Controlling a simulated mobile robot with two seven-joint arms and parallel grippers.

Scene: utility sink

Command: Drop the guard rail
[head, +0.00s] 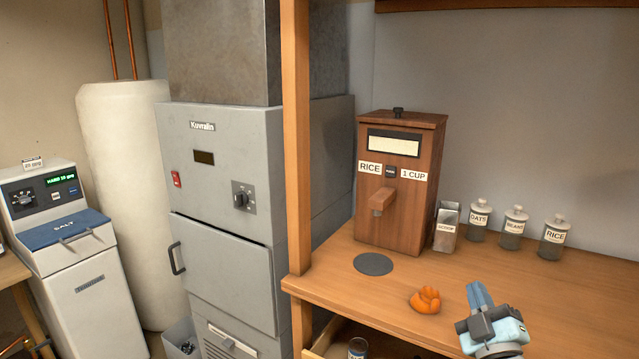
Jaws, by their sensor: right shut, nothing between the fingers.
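I cannot make out a guard rail in the head view. My right gripper (479,296) is at the lower right, over the wooden counter (330,272). Its blue fingers are together, with nothing held between them, and they point up and away from me in the picture. An orange lumpy object (425,300) lies on the counter just left of the fingers, apart from them. My left gripper is not in view.
A wooden rice dispenser (402,190) stands on the counter behind a dark round pad (373,264). A metal scoop holder (446,228) and labelled jars (514,230) stand right. A wooden post (296,140) rises beside the grey furnace (225,240). A salt unit (75,270) stands left.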

